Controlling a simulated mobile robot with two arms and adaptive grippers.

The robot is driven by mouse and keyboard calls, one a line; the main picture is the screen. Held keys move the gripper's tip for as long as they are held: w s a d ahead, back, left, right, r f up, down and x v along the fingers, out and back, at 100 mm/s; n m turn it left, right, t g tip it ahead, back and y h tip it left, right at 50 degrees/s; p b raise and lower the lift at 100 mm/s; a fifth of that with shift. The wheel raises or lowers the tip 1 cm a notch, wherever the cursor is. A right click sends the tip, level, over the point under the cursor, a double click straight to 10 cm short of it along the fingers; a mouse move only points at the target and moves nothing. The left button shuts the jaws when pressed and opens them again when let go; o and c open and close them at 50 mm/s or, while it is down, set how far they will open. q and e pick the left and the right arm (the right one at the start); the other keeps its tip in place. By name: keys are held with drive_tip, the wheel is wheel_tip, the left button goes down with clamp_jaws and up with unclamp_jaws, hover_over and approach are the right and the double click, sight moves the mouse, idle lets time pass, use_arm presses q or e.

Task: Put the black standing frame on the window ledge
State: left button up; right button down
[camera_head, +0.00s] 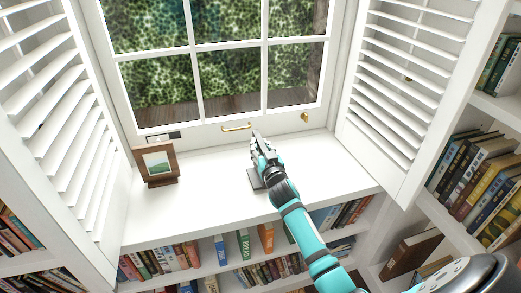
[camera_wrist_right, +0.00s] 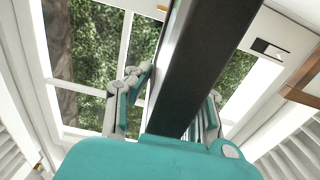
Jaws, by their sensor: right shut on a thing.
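The black standing frame (camera_head: 255,179) is mostly hidden behind my right gripper in the head view; a dark lower part shows at the white window ledge (camera_head: 215,178). I cannot tell whether it touches the ledge. My right gripper (camera_head: 258,142) is over the middle of the ledge, shut on the frame. In the right wrist view the black frame (camera_wrist_right: 200,65) appears as a long dark slanted bar between the fingers of my right gripper (camera_wrist_right: 168,108). My left gripper is not in view.
A brown picture frame (camera_head: 157,163) stands on the left part of the ledge. The window with a brass handle (camera_head: 236,127) is behind, with louvred shutters (camera_head: 400,90) at both sides. Bookshelves (camera_head: 225,257) are below and right.

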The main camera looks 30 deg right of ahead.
drive_tip(key=shift+f, duration=0.5)
drive_tip(key=shift+f, duration=0.15)
drive_tip(key=c, duration=1.2)
unclamp_jaws()
